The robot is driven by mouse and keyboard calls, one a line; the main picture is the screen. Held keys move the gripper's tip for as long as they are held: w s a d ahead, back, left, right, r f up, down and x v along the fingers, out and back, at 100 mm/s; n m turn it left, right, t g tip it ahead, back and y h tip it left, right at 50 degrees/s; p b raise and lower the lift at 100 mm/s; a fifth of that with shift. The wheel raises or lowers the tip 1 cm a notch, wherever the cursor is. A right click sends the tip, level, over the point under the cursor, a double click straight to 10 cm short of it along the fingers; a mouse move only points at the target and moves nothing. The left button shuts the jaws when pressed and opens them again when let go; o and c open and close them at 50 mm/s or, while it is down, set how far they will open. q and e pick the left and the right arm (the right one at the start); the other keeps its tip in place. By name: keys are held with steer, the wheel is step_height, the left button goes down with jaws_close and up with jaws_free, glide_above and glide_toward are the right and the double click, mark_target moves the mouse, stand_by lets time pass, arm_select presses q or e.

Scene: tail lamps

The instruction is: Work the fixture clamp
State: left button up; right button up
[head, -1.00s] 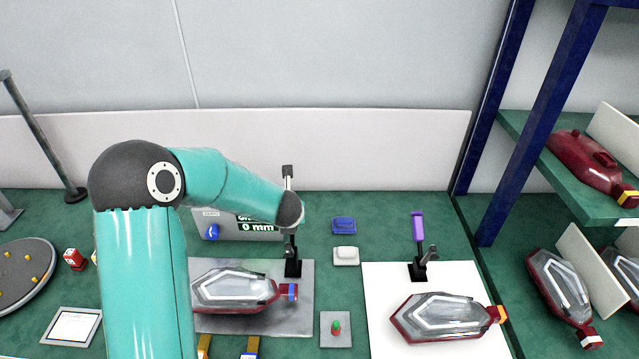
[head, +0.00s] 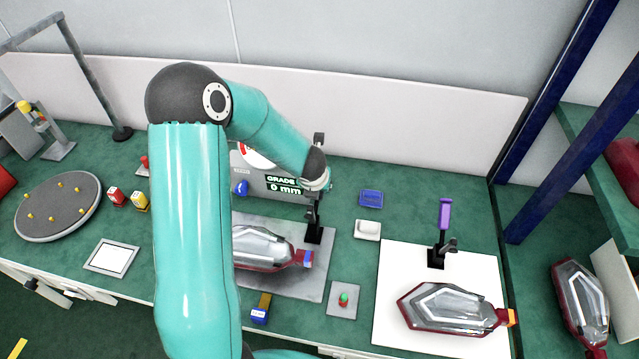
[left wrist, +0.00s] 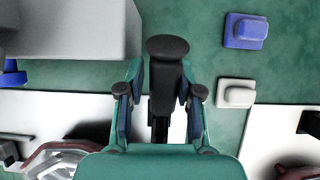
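The fixture clamp (head: 313,234) stands on the grey plate (head: 300,283), beside a clear and red tail lamp (head: 262,247). Its dark handle (head: 319,139) points up, and its black knob also shows in the left wrist view (left wrist: 167,48). My left gripper (left wrist: 162,78) has one finger on each side of the handle, with gaps visible, so it looks open around it. In the head view my left wrist (head: 317,178) hides part of the clamp and the fingers are barely visible. My right gripper is not in view.
A second clamp with a purple handle (head: 445,214) stands on a white panel (head: 390,262) with another lamp (head: 455,307). A blue block (head: 371,198), a white block (head: 367,230) and a grey box reading 0 mm (head: 275,183) are close by.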

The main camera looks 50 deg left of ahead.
arm_select(q)
steer(key=shift+o, duration=1.2)
steer(key=shift+w, duration=0.1)
steer(key=shift+r, duration=0.15)
steer(key=shift+r, duration=0.2)
steer(key=shift+v, duration=3.7)
steer(key=shift+d+f, duration=0.15)
